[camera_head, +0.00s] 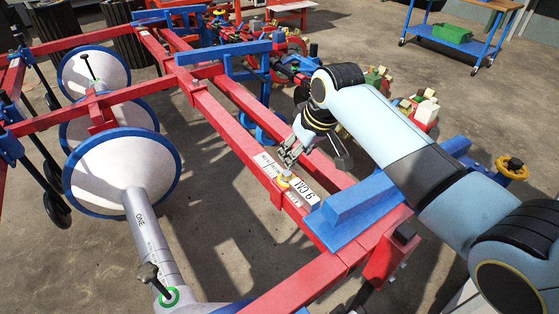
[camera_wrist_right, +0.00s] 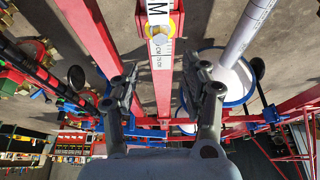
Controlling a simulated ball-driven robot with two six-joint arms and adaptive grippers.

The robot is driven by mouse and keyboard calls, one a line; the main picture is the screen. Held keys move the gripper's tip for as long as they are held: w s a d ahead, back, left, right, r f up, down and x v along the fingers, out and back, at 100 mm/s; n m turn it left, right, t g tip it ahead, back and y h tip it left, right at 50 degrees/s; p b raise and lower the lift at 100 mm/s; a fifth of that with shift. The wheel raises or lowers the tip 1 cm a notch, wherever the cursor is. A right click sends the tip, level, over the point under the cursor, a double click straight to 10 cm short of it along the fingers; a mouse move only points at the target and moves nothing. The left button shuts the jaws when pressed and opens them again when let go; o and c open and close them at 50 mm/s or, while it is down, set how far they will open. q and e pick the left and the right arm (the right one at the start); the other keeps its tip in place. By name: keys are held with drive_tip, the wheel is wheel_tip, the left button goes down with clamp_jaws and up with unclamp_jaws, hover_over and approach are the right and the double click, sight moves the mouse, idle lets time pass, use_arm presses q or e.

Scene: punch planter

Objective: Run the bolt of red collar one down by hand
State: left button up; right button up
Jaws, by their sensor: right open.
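A red collar (camera_head: 280,196) sits around a long red beam in the middle of the head view. A small yellow bolt head (camera_head: 285,179) stands on top of it, beside a white "9 CM" label. In the right wrist view the bolt (camera_wrist_right: 159,39) shows on the beam, beyond the gap between the fingers. My right gripper (camera_head: 288,158) is just behind the bolt in the head view. Its fingers (camera_wrist_right: 162,78) are spread, with nothing between them, and appear apart from the bolt. Whether the bolt is fully down cannot be told. My left gripper is not in view.
A blue bracket (camera_head: 347,207) crosses the beams close to the collar. A grey tube (camera_head: 146,235) marked "ONE" and white discs with blue rims (camera_head: 110,165) stand at left. A blue cart (camera_head: 460,42) is at the back right. Bare floor shows between the frame beams.

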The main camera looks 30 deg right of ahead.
sight(287, 173)
drive_tip(key=shift+w+f, duration=0.15)
drive_tip(key=shift+f, duration=0.3)
drive_tip(key=b+x, duration=0.2)
drive_tip(key=x, duration=0.3)
drive_tip(key=b+x, duration=0.1)
drive_tip(key=x, duration=0.1)
drive_tip(key=shift+w+f, duration=0.1)
drive_tip(key=shift+f, duration=0.3)
drive_tip(key=shift+b+x, duration=0.4)
drive_tip(key=shift+x, duration=0.4)
drive_tip(key=shift+a, duration=0.1)
drive_tip(key=c, duration=0.5)
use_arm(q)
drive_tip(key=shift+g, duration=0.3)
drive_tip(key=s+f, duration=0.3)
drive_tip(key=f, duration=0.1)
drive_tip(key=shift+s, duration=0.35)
use_arm(e)
clamp_jaws()
